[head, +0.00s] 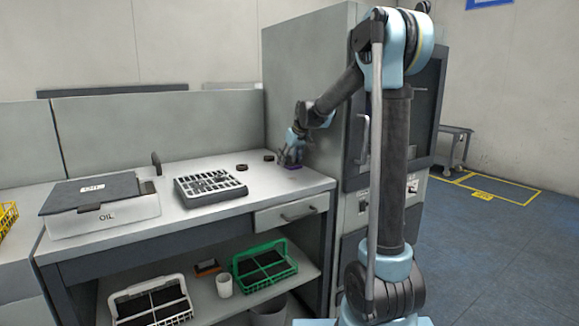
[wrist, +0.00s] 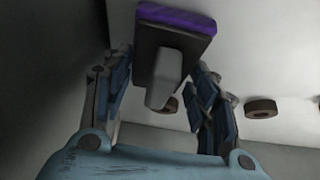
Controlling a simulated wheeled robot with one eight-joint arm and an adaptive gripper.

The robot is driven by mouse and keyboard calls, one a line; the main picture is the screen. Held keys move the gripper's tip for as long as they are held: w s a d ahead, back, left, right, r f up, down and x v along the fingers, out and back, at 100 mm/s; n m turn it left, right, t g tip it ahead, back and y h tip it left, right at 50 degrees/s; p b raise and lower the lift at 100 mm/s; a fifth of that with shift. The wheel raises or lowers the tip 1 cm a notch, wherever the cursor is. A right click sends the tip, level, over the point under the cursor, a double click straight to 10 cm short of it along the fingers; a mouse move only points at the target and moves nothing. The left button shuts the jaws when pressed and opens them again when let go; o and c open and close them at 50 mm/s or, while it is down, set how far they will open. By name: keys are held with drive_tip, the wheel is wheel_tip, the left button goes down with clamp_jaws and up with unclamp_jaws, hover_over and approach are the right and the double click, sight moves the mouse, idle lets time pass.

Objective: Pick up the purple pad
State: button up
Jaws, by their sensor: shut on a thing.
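The purple pad (head: 293,167) is at the back right of the grey worktop, beside the tall cabinet. In the wrist view it shows as a purple edge (wrist: 178,17) on a dark block with a light grey grip. My gripper (head: 290,155) is directly over the pad. In the wrist view the two fingers of my gripper (wrist: 160,75) stand on either side of the block, and the gripper is shut on it. I cannot tell whether the pad touches the worktop or is just above it. The finger contact is partly hidden.
Two dark rings (head: 242,167) lie left of the pad. A slotted black-and-white rack (head: 210,187) and an OIL box (head: 103,212) stand further left. The tall cabinet (head: 300,75) rises close behind and right. A green crate (head: 265,268) is on the lower shelf.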

sight(289, 154)
wheel_tip(289, 154, up, 10)
drive_tip(key=shift+r, duration=0.1)
idle(0.6)
drive_tip(key=shift+o, duration=1.2)
